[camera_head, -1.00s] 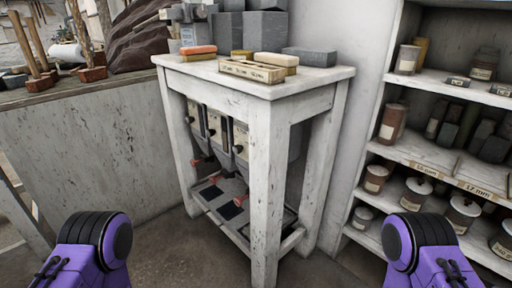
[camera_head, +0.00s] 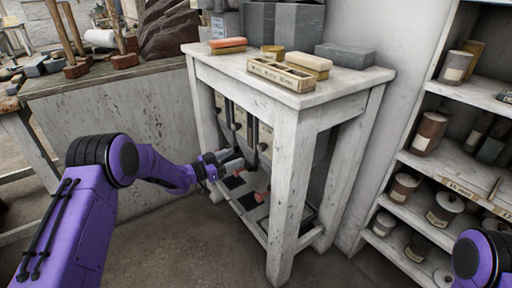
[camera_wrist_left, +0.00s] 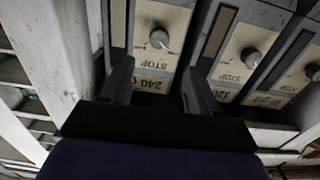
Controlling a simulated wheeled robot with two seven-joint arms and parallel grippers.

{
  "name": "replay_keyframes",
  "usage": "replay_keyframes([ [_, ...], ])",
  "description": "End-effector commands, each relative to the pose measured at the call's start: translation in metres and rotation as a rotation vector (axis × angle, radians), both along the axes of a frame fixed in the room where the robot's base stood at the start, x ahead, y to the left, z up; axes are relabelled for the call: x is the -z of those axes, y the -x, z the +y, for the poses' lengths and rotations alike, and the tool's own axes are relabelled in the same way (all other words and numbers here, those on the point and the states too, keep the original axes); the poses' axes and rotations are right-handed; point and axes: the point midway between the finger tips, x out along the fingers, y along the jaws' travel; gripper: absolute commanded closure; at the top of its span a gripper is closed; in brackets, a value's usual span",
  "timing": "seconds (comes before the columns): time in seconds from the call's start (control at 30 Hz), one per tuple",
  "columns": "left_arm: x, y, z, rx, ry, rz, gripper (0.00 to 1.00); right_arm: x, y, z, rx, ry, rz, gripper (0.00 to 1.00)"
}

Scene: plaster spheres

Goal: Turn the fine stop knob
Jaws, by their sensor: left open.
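In the left wrist view, which is upside down, several pale panels each carry a round grey knob and the word STOP. The knob on the panel marked 240 (camera_wrist_left: 160,38) lies beyond my fingertips and between them in the picture. The knob on the panel marked 120 (camera_wrist_left: 251,57) is to its right, and a third knob (camera_wrist_left: 313,72) is at the right edge. No label reading "fine" is legible. My left gripper (camera_head: 232,160) is at the front of the white stand; its fingers (camera_wrist_left: 158,75) are open and empty. In the head view the knobs are too small or hidden to make out. My right gripper is out of view.
The white stand's legs and top (camera_head: 345,84) frame the panels closely. A wooden box (camera_head: 280,77) and blocks lie on top. Shelves with jars (camera_head: 440,200) stand at right, a workbench (camera_head: 110,79) at left. The floor in front is clear.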

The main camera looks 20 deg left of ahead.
Motion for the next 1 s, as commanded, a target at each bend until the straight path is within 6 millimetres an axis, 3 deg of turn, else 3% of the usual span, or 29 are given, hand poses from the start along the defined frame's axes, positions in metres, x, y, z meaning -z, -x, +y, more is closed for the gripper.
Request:
replay_keyframes([
  [0.4, 0.004, -0.066, -0.054, 0.002, 0.0, 0.003, 0.39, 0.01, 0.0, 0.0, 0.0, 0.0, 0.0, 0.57],
  [0.8, 0.002, -0.077, -0.063, 0.001, 0.003, 0.005, 0.39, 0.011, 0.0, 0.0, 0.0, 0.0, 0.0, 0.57],
  [0.97, 0.002, -0.077, -0.063, 0.001, 0.003, 0.005, 0.91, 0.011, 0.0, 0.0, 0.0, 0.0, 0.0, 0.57],
  [1.0, 0.003, -0.077, -0.063, 0.001, 0.003, 0.005, 0.95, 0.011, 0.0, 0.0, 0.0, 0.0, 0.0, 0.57],
])
